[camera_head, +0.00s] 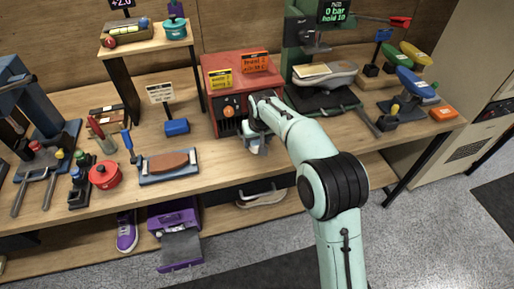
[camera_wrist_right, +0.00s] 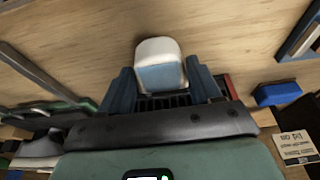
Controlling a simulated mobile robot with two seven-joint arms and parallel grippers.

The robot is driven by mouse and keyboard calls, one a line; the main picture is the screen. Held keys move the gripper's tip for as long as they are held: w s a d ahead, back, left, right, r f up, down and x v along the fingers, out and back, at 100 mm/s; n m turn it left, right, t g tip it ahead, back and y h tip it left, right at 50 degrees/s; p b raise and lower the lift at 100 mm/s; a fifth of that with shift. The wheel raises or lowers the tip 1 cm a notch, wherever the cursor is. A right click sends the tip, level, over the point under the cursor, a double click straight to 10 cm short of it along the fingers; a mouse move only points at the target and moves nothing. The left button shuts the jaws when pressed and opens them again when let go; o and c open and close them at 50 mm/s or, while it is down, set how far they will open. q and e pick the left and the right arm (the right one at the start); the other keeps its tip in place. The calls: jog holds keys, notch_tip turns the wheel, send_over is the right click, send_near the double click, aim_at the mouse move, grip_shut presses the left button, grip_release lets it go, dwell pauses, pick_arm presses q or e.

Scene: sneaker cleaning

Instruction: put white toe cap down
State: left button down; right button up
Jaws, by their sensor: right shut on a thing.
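The white toe cap (camera_wrist_right: 158,62) sits between the two dark blue fingers of my right gripper (camera_wrist_right: 165,88) in the right wrist view. The side facing the wrist looks pale blue-grey. The gripper is shut on it. In the head view my right gripper (camera_head: 257,147) is over the front part of the wooden bench (camera_head: 225,175), just in front of the red box (camera_head: 227,75). There the arm and gripper hide most of the toe cap. I cannot tell whether the cap touches the bench top. My left gripper is not in view.
The red box with a knob stands close behind the gripper. A green press (camera_head: 298,50) with a grey shoe (camera_head: 325,73) is to its right. A blue block (camera_head: 176,127) and a tray with a brown block (camera_head: 168,162) lie left. Bare bench lies between tray and gripper.

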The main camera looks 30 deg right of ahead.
aim_at(258, 144)
jog(key=shift+f, duration=1.8)
jog(key=shift+f, duration=0.1)
jog(key=shift+f+b, duration=0.15)
jog(key=shift+b, duration=0.15)
jog(key=o, duration=1.1)
jog(key=shift+r, duration=0.6)
jog(key=p+v, duration=0.1)
jog(key=v, duration=1)
jog(key=shift+s+r, duration=0.15)
